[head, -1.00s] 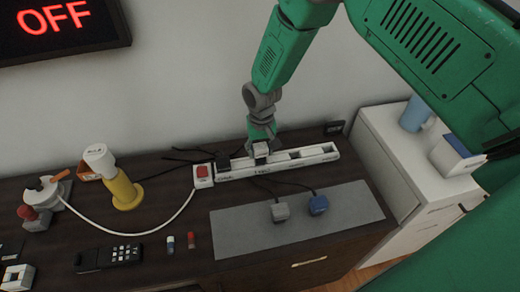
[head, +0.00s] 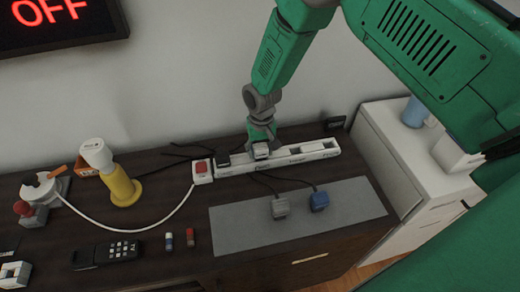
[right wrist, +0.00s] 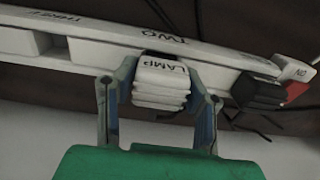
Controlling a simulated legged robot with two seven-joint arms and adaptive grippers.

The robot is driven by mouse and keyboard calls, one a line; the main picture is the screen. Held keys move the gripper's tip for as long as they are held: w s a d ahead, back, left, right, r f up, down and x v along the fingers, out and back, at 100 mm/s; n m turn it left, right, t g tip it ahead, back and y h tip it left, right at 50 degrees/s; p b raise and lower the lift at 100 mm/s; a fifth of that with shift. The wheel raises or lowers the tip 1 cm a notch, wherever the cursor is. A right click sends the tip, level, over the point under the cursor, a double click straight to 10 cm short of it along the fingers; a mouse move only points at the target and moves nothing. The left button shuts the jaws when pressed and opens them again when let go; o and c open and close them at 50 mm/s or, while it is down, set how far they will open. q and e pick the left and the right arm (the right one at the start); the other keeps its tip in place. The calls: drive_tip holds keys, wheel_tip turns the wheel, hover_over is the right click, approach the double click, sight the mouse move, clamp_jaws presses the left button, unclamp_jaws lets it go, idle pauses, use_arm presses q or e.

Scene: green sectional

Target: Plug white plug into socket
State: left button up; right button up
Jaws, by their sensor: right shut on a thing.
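The white plug, marked LAMP (right wrist: 162,82), is between the two fingers of my right gripper (right wrist: 165,98) in the right wrist view. It lies against the power strip (right wrist: 95,42) by the word TWO. In the head view my right gripper (head: 261,140) points down at the middle of the white strip (head: 290,160), with the white plug (head: 261,150) under it. I cannot tell how deep the plug sits in its socket. A black plug (right wrist: 258,91) sits in the strip beside it, toward the switch end. My left gripper is not in view.
A grey plug (head: 281,208) and a blue plug (head: 319,201) lie on the grey mat (head: 240,228). The strip's red switch (head: 201,168) is at its left end. A yellow lamp (head: 123,188), a phone (head: 105,254) and a white cabinet (head: 385,150) stand around.

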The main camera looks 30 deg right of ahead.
sight(261, 147)
drive_tip(key=shift+f+b, duration=0.3)
drive_tip(key=shift+f, duration=0.25)
drive_tip(key=o, duration=1.2)
drive_tip(key=shift+o, duration=0.2)
drive_tip(key=shift+r, duration=0.1)
drive_tip(key=shift+r, duration=0.3)
wheel_tip(261, 147, up, 11)
drive_tip(key=shift+r, duration=0.1)
